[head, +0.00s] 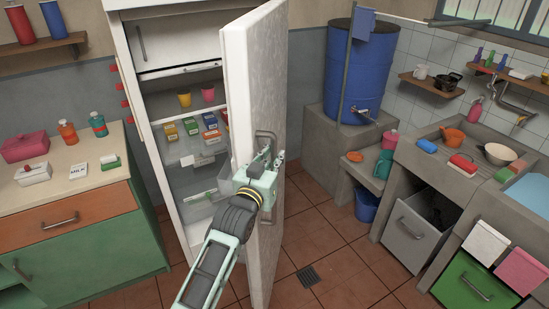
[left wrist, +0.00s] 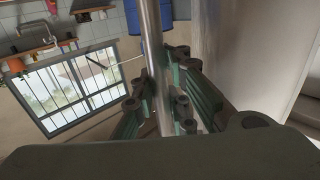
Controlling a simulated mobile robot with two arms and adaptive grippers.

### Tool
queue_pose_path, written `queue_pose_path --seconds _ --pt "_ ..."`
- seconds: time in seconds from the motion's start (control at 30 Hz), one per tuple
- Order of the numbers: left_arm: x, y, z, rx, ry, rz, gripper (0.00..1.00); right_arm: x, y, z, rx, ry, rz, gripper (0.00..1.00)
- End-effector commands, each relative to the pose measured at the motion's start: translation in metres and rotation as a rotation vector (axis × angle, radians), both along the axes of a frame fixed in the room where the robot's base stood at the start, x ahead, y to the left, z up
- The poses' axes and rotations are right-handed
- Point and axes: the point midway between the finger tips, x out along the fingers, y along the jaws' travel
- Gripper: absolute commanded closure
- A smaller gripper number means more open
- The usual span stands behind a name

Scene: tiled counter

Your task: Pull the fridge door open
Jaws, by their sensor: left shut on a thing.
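The white fridge (head: 160,120) stands left of centre in the head view. Its door (head: 255,75) is swung wide open, edge toward me, and the shelves with several small boxes and two cups show inside. My left gripper (head: 262,160) is at the door's metal handle (head: 268,134), shut on it. In the left wrist view the handle bar (left wrist: 158,70) runs between the fingers (left wrist: 160,105), with the pale door surface (left wrist: 235,50) to the right. My right gripper is in neither view.
A green cabinet with a pale counter (head: 95,175) stands left of the fridge. A blue barrel (head: 358,75) on a concrete block and a sink counter (head: 440,165) stand at the right. The tiled floor (head: 345,265) right of the door is clear, with a drain.

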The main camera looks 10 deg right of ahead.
Motion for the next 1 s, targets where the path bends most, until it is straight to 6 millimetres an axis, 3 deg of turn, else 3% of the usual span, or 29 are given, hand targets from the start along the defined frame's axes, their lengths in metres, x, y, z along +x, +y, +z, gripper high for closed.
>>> queue_pose_path --seconds 0.03,0.6,0.63,0.8,0.87,1.0 --pt "-0.002 -0.002 -0.01 0.004 0.019 -0.003 1.0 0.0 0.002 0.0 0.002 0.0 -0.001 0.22" --pt "-0.001 -0.003 -0.011 0.003 0.021 -0.005 1.0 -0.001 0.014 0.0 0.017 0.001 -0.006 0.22" --pt "-0.001 -0.003 -0.011 0.003 0.021 -0.005 0.87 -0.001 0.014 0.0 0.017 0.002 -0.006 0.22" --pt "-0.001 -0.002 -0.008 0.002 0.015 -0.004 0.72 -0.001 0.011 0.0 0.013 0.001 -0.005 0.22" --pt "0.0 -0.002 -0.006 0.002 0.012 -0.003 0.68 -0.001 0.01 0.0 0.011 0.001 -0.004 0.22" --pt "0.0 -0.002 -0.005 0.001 0.008 -0.002 0.68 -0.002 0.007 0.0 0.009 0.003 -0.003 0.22"
